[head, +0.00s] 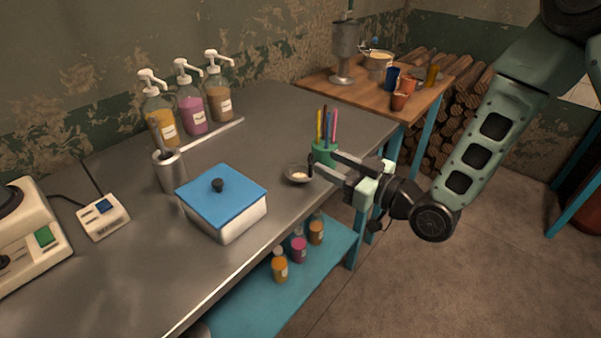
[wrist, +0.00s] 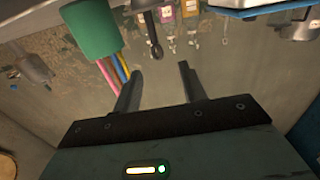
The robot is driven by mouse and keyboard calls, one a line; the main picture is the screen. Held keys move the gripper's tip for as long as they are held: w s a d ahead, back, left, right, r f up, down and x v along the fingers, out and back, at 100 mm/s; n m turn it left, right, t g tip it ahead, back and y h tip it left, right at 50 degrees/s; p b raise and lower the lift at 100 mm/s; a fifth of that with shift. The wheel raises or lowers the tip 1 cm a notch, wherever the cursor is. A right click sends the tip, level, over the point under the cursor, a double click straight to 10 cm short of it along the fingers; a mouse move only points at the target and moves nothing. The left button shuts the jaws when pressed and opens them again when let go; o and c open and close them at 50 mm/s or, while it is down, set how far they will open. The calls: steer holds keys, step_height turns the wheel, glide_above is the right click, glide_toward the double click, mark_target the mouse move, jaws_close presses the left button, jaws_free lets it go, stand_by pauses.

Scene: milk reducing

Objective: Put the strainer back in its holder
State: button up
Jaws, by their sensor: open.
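The strainer (head: 298,174) appears to be the small round grey bowl with a dark handle near the right end of the grey counter. In the wrist view its dark handle (wrist: 153,35) points toward my gripper. My gripper (head: 322,162) is open and empty, its fingers reaching in from the right. In the wrist view the handle's end lies just beyond the gap between the fingertips (wrist: 160,70), apart from both. A metal cylinder (head: 170,174), perhaps the holder, stands at the left of the blue-lidded box.
A green cup (head: 324,153) with pencils stands close behind my fingers. The white box with a blue lid (head: 222,190) sits left of the strainer. Several pump bottles (head: 192,112) stand at the back wall. The counter's front edge is near my gripper.

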mark_target(312, 155)
steer(key=p+x, duration=0.2)
steer(key=x, duration=0.6)
steer(key=shift+w+f, duration=0.1)
jaws_close()
